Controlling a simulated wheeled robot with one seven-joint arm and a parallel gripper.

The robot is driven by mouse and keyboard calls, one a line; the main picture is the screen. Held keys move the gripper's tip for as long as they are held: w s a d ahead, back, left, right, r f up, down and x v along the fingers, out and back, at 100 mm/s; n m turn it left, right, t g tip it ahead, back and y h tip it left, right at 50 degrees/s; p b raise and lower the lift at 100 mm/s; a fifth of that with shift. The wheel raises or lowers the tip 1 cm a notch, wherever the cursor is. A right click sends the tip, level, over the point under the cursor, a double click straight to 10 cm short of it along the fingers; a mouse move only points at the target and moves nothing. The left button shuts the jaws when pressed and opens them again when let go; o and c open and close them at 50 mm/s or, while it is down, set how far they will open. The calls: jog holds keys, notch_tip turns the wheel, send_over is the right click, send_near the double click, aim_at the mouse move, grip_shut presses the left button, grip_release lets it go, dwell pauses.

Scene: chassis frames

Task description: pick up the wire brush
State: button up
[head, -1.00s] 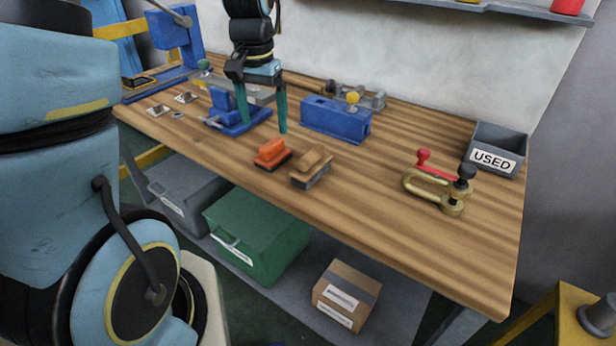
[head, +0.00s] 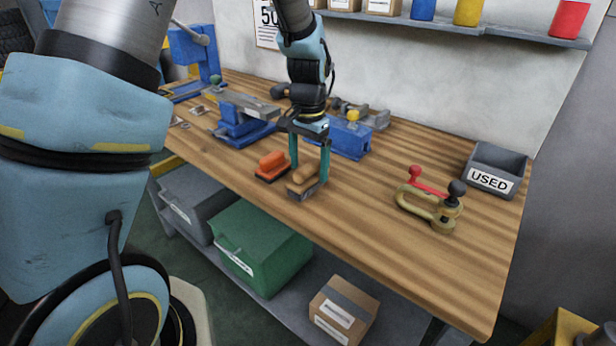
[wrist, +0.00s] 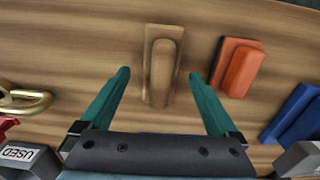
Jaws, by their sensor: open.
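The wire brush (head: 303,181) is a wooden-handled block with a dark grey underside, lying near the front edge of the workbench. In the wrist view the brush (wrist: 162,66) appears between the fingertips and a little beyond them. My gripper (head: 310,176) is open and empty, with teal fingers pointing down above the brush. In the wrist view my gripper (wrist: 159,76) has one finger on each side of the brush, with gaps on both sides. In the head view the right finger partly overlaps the brush. Exact fingertip height is hard to tell.
An orange block-shaped tool (head: 271,167) lies close to the left of the brush. A blue vise (head: 243,126) and a blue block (head: 352,137) stand behind. A brass clamp (head: 432,206) and a grey USED bin (head: 493,173) are at the right.

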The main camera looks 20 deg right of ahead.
aim_at(308, 178)
jog(key=shift+f+p, duration=0.55)
jog(key=shift+f, duration=1.45)
jog(key=shift+c, duration=0.2)
grip_shut()
